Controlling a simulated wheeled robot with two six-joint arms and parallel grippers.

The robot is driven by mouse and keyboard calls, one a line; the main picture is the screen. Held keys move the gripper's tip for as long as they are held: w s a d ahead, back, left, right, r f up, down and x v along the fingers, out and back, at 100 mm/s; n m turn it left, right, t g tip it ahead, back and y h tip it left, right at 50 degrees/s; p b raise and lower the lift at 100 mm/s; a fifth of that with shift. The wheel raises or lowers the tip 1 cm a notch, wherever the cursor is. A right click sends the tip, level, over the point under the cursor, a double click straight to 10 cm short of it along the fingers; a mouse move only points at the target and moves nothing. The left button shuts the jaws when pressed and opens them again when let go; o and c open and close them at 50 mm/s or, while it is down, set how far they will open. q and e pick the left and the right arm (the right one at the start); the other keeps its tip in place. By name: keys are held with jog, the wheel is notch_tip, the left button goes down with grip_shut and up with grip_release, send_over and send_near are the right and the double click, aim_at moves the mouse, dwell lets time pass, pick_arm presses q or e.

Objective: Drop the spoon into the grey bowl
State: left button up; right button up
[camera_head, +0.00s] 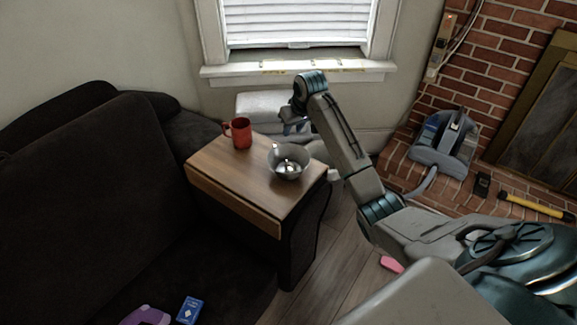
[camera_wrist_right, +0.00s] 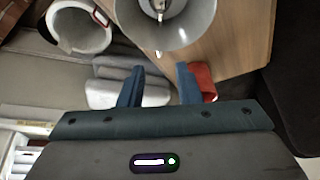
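The grey bowl (camera_head: 286,176) stands on the small wooden table (camera_head: 225,172); its inside also fills the top of the right wrist view (camera_wrist_right: 196,28). A shiny metal thing that looks like the spoon (camera_wrist_right: 158,12) is in the bowl, its thin end showing at the near rim in the wrist view. My right gripper (camera_head: 288,130) is just behind the bowl in the head view. Its two blue fingers (camera_wrist_right: 160,68) are spread apart with nothing between them, short of the rim. My left gripper is not in view.
A red mug (camera_head: 239,133) stands on the table left of the bowl. A dark sofa (camera_head: 120,190) borders the table's left side. Pale folded cushions (camera_head: 258,104) lie behind it under the window. A white round container (camera_wrist_right: 82,45) shows in the wrist view. The table's front is clear.

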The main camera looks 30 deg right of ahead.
jog(key=v, duration=0.7)
